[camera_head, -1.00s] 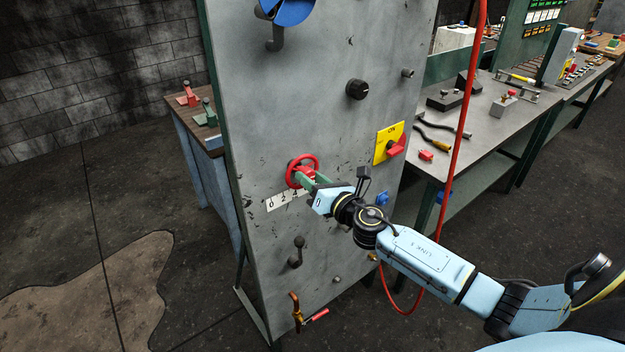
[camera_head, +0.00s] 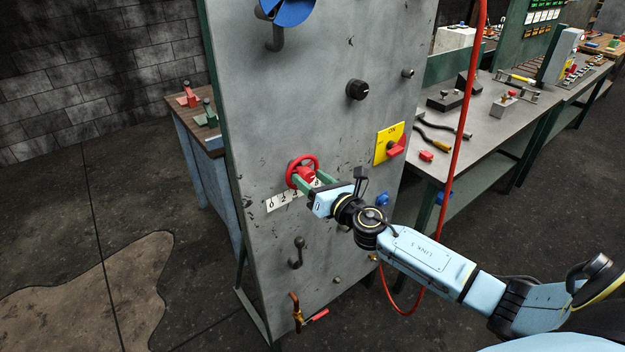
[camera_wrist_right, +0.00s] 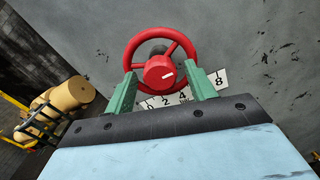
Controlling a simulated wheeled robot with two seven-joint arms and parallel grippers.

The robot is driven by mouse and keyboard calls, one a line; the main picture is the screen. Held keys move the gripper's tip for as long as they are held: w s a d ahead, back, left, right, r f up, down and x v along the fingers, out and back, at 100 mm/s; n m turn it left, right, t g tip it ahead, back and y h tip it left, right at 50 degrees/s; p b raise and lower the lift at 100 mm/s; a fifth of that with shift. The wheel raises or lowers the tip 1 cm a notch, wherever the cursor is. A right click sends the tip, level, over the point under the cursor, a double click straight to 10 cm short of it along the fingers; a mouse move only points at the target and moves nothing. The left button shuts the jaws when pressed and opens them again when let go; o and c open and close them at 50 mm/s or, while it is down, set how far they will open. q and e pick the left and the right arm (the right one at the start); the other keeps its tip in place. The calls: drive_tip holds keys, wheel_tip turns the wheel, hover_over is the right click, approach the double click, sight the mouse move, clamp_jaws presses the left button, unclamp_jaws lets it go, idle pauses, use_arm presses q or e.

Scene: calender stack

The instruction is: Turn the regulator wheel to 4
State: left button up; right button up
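The red regulator wheel (camera_head: 302,172) sits on the grey panel (camera_head: 290,110). In the right wrist view, the wheel (camera_wrist_right: 160,71) has spokes and a round hub with a short white mark that lies nearly level, tilted slightly up to the right. A white number scale (camera_head: 285,201) lies under the wheel; 0, 2, 4 and 8 can be read in the right wrist view (camera_wrist_right: 218,79), the rest partly hidden by my fingers. My right gripper (camera_head: 312,183) is open at the wheel. Its green fingers (camera_wrist_right: 162,88) stand on either side of the hub with visible gaps. My left gripper is out of view.
The panel also carries a black knob (camera_head: 357,89), a yellow plate with a red switch (camera_head: 390,144), a lever (camera_head: 297,252) and a blue wheel (camera_head: 288,8). A red hose (camera_head: 460,130) hangs in front, right of the panel. A workbench (camera_head: 480,120) stands behind.

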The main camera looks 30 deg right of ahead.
drive_tip(key=shift+s, duration=0.1)
drive_tip(key=s+d+b, duration=0.1)
drive_tip(key=s+b, duration=0.1)
drive_tip(key=s, duration=1.1)
idle(0.5)
